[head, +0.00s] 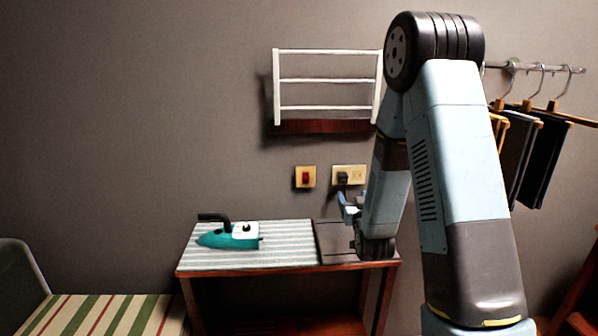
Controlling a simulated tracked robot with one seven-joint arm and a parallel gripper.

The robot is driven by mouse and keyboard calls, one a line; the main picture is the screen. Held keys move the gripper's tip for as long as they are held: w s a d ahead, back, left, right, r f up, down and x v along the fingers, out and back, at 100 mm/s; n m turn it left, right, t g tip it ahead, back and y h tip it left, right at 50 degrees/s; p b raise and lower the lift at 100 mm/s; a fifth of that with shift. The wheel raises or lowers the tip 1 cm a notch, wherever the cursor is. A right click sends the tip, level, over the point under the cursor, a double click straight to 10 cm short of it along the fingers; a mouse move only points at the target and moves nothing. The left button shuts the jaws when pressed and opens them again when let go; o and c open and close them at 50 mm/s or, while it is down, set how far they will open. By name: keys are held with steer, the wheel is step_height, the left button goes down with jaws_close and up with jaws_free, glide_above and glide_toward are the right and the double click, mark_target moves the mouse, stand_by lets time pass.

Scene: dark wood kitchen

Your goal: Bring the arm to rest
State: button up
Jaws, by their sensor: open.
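My arm rises from the lower right, bends at a dark elbow joint and comes down over the right end of the ironing table. My gripper (347,205) is at the low end of the arm, in front of the wall. It is small and partly hidden by my wrist, but its jaws are open. It shows just below a dark plug (343,178) in the wall socket (356,173). I see nothing held in it, and I cannot tell how far it is from the plug.
A teal iron (230,235) rests on the striped top of a wooden table (290,257). A red switch (305,177) and a white rack (327,80) are on the wall. Dark clothes (540,160) hang at the right. A striped seat (100,314) is lower left.

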steer(key=s+r+g, duration=0.6)
steer(key=s+r, duration=0.3)
steer(key=r, duration=0.3)
steer(key=s+r+g, duration=0.3)
steer(key=s, duration=1.1)
steer(key=s+r+g, duration=0.2)
steer(key=s+g, duration=0.2)
steer(key=s, duration=0.9)
steer(key=shift+s+r, duration=0.4)
